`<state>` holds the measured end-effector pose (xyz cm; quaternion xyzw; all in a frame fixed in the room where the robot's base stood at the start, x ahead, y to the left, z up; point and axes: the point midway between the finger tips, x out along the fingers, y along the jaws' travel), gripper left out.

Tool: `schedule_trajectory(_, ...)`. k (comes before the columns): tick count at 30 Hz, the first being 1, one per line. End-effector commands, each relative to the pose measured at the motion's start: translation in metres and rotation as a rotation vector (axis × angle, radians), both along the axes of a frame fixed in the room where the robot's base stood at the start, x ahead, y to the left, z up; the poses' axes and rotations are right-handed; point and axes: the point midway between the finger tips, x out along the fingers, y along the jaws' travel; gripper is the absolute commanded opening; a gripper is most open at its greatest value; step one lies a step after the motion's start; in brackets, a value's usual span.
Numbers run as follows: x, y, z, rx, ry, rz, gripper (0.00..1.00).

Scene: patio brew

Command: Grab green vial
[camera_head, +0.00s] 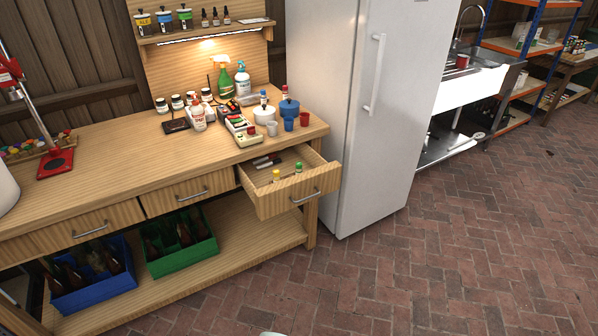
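A small vial with a green top (298,168) stands in the open drawer (301,192) at the right end of the wooden workbench. Its lower part is hidden by the drawer's front. A similar vial with a yellow top (276,175) stands just to its left in the same drawer. My gripper is not in view. A small pale shape at the bottom edge of the picture is too cut off to identify.
The workbench top (110,150) holds bottles, jars, a green spray bottle (225,80) and cups above the drawer. A white fridge (350,120) stands close on the right. Blue and green crates sit on the lower shelf. The brick floor (400,280) in front is clear.

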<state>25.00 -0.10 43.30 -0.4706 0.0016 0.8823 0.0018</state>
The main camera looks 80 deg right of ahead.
Motion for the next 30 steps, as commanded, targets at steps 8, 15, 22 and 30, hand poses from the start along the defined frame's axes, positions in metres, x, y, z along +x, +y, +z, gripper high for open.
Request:
schedule_trajectory(8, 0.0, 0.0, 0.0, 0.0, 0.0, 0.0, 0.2)
schedule_trajectory(15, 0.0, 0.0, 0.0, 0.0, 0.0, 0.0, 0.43)
schedule_trajectory(22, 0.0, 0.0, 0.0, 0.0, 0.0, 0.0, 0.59)
schedule_trajectory(30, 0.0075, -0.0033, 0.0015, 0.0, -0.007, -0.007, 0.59)
